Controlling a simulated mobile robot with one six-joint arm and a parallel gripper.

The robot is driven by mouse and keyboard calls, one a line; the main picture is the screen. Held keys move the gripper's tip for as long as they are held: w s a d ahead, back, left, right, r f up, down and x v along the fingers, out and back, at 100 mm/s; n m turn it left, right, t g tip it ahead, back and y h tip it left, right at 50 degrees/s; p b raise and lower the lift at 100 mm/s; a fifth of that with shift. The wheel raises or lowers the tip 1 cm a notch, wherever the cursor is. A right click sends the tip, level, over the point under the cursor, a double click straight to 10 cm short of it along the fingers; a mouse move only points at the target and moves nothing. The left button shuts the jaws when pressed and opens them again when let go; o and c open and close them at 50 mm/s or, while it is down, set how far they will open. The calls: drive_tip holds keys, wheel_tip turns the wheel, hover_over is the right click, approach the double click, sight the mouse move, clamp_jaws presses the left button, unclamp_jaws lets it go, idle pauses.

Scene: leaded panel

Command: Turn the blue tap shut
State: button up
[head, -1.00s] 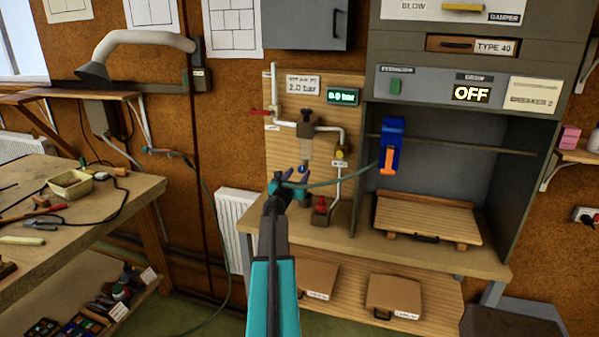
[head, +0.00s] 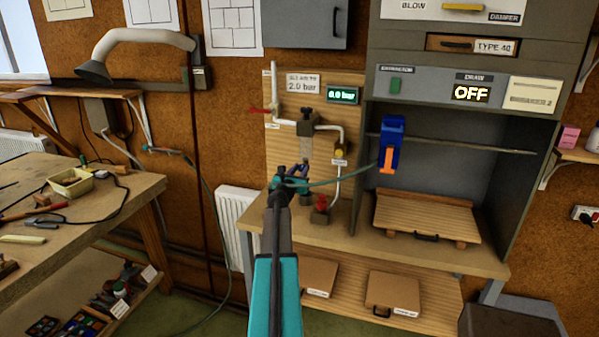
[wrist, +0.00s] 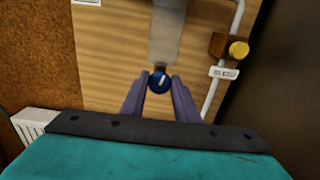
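The blue tap (wrist: 159,82) is a small round knob with a pale line across it, at the bottom of a grey translucent bowl (wrist: 167,32) on the wooden panel. In the wrist view it sits between the tips of my gripper (wrist: 159,84). The two fingers stand apart on either side of the knob; whether they touch it I cannot tell. In the head view my gripper (head: 295,173) is in front of the panel below the bowl, and my arm hides the blue tap.
A yellow knob (wrist: 238,50) and a pale pipe (wrist: 222,77) are close on the right. A red knob (head: 321,201) stands low on the panel, and a red lever (head: 262,110) is at upper left. The gauge (head: 343,95) shows 0.0 bar. A blue and orange torch (head: 391,145) hangs at right.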

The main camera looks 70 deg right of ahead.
drive_tip(key=shift+c, duration=1.4)
drive_tip(key=shift+w+a+f, duration=0.1)
drive_tip(key=shift+a, duration=0.15)
drive_tip(key=shift+d+r, duration=0.1)
drive_tip(key=shift+r, duration=0.15)
drive_tip(key=shift+d, duration=0.1)
